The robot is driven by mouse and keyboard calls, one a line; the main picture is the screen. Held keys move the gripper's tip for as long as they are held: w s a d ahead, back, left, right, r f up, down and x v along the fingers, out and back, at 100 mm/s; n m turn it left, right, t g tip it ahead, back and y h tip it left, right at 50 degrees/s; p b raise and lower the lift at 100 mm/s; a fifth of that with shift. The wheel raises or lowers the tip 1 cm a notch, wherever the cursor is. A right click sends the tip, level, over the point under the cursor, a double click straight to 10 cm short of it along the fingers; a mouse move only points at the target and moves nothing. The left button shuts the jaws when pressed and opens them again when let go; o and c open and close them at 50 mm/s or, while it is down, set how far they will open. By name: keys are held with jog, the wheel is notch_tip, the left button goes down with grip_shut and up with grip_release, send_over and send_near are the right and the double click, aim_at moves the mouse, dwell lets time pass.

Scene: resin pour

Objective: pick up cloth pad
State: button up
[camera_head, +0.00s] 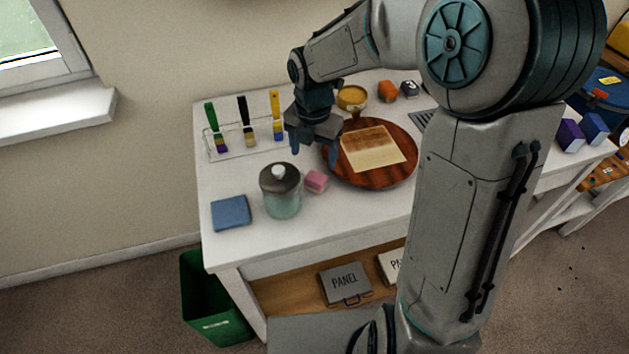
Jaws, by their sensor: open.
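The cloth pad, which I take to be the flat blue square (231,213), lies on the white table near its front left corner. Nothing covers it. My gripper (314,153) is open and empty, fingers pointing down over the table. It is above and to the right of the blue pad in the picture, well apart from it, near the left edge of the round wooden board.
A jar with a dark lid (281,192) stands just right of the pad, beside a pink block (316,181). A brush rack (215,158) stands behind. The round board (372,182) carries a tan panel (372,149). A green bin (212,310) is below the table's left corner.

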aim_at(316, 177)
notch_tip(316, 177, down, 5)
jog(key=shift+r, duration=0.1)
jog(key=shift+w+d+f, duration=0.15)
jog(key=shift+f, duration=1.2)
jog(key=shift+w+d+f, duration=0.15)
jog(key=shift+f, duration=1.15)
jog(key=c, duration=1.1)
jog(key=shift+c, duration=0.2)
jog(key=shift+r, duration=0.15)
jog(key=r, duration=0.4)
jog(key=shift+w+d+r, duration=0.1)
jog(key=shift+d, duration=0.15)
jog(key=w+d+r, duration=0.2)
jog(key=d+r, duration=0.4)
jog(key=d, duration=0.5)
jog(key=shift+w+r, duration=0.2)
jog(key=shift+r, duration=0.1)
